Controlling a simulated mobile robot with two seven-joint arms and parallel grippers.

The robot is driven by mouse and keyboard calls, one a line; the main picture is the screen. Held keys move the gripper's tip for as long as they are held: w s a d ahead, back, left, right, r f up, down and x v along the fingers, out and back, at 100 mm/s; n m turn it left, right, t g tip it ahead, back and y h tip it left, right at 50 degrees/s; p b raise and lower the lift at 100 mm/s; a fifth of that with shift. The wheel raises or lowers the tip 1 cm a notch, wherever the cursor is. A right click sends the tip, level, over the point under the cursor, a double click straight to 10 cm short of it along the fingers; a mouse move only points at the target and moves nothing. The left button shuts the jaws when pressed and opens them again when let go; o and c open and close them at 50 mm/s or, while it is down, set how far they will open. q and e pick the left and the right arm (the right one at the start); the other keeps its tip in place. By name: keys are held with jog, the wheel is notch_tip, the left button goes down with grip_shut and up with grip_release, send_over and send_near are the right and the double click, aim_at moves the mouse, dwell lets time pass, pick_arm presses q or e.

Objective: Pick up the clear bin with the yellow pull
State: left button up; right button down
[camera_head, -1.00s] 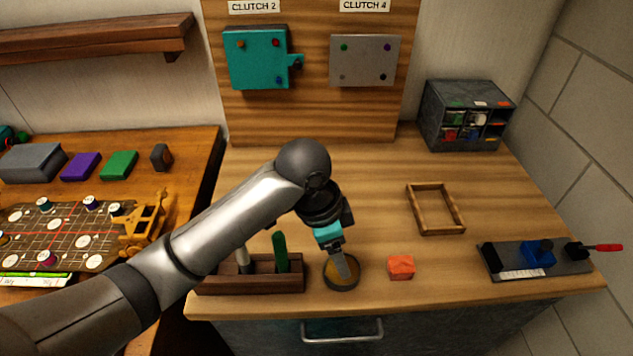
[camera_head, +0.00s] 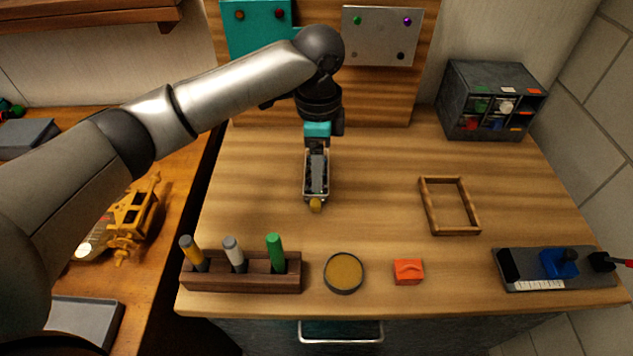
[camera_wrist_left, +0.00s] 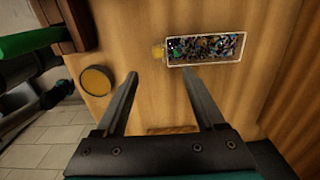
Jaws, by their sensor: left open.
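The clear bin (camera_head: 316,196) lies on the wooden bench top, with its yellow pull (camera_head: 315,205) towards the front edge. In the left wrist view the bin (camera_wrist_left: 207,49) is a see-through box full of small multicoloured parts, its yellow pull (camera_wrist_left: 158,53) at the left end. My left gripper (camera_head: 317,172) is open above the bin and hides part of it in the head view. In the wrist view the open jaws of the left gripper (camera_wrist_left: 161,74) point at the pull end, and nothing is between them. My right gripper is not in view.
A marker rack (camera_head: 243,284), a round tin (camera_head: 343,272) and an orange block (camera_head: 408,271) line the front. A wooden frame (camera_head: 428,208) lies right of the bin. A grey drawer cabinet (camera_head: 488,100) stands at the back right. The bench around the bin is mostly clear.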

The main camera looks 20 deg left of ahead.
aim_at(316, 200)
pick_arm(q)
notch_tip(316, 200, down, 4)
jog(key=shift+r, duration=0.1)
jog(key=shift+a+f+b, duration=0.2)
jog(key=shift+f+b, duration=0.5)
jog(key=shift+f, duration=2.05)
grip_shut()
